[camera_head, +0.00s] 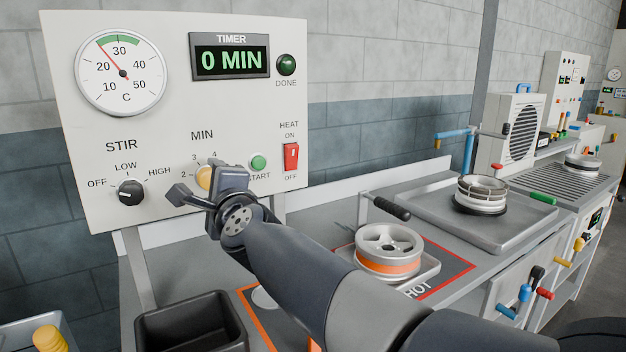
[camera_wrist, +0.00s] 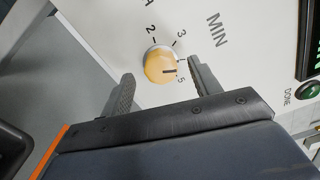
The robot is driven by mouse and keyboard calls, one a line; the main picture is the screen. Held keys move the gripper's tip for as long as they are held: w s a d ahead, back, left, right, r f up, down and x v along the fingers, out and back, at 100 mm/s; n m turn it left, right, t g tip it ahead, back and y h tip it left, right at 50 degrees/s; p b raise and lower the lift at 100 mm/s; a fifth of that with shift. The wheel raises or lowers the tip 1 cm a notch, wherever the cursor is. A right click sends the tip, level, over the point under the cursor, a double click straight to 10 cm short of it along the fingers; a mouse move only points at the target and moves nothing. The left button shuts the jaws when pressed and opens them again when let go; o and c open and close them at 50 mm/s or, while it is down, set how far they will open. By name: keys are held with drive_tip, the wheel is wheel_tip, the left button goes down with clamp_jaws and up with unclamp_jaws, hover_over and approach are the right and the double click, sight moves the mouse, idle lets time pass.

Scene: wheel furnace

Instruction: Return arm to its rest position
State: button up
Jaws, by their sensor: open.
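My gripper (camera_head: 204,188) is open in front of the control panel (camera_head: 75,150), at the yellow MIN knob (camera_head: 203,178). In the wrist view, my gripper (camera_wrist: 160,72) has one finger on each side of the yellow knob (camera_wrist: 158,62), with gaps showing. I cannot tell whether the fingertips reach around it in depth. The knob's dark mark points right, near the 5. My arm stretches from the lower right up to the panel and hides part of the bench.
The timer (camera_head: 230,58) reads 0 MIN. A black STIR knob (camera_head: 131,192), green START button (camera_head: 258,162) and red HEAT switch (camera_head: 291,156) are nearby.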

drive_tip(key=v, duration=0.8)
drive_tip(key=w+a+n+p, duration=0.5)
drive_tip(key=w+n+p, duration=0.3)
drive_tip(key=n, duration=1.1)
drive_tip(key=shift+w+p, duration=0.35)
drive_tip(key=shift+p, duration=0.6)
drive_tip(key=shift+a+f, duration=0.1)
